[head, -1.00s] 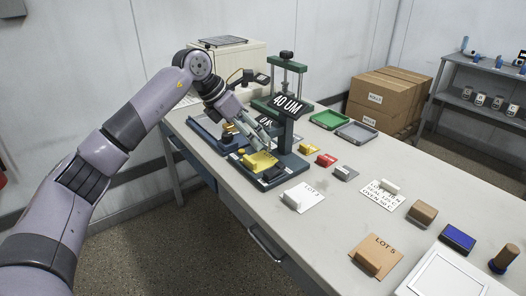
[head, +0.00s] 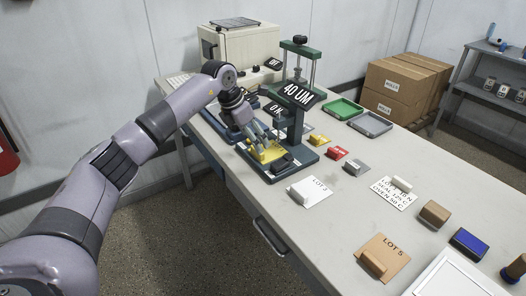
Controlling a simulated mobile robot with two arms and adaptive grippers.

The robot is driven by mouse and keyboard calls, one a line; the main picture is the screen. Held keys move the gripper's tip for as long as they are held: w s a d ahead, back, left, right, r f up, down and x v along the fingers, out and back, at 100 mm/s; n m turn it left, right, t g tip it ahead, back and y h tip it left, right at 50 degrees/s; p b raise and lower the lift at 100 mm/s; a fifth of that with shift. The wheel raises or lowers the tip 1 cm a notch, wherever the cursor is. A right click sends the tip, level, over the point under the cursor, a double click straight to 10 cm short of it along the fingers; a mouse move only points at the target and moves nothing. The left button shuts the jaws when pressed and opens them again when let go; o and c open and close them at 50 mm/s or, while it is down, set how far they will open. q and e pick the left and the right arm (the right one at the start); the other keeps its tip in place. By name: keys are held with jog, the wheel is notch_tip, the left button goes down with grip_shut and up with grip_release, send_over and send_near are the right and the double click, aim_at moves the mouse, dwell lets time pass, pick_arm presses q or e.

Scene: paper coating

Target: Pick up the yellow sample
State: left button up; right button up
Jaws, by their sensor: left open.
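A smaller yellow piece (head: 318,140) lies on the table to the right of the press. My right gripper is not in view.
Green (head: 342,109) and grey (head: 371,124) trays stand behind. The press column stands close to my gripper's right.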

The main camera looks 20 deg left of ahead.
pick_arm(q)
jog(key=shift+w+f, duration=0.1)
jog(key=shift+f, duration=0.35)
jog(key=p+x, duration=0.1)
jog(key=x, duration=0.2)
jog(key=shift+a+f, duration=0.1)
jog(key=shift+f, duration=0.25)
jog(key=shift+w+f, duration=0.15)
jog(key=shift+f, duration=0.2)
jog(key=c, duration=1.2)
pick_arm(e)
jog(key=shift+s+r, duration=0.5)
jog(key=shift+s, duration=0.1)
pick_arm(q)
jog(key=shift+r, duration=0.1)
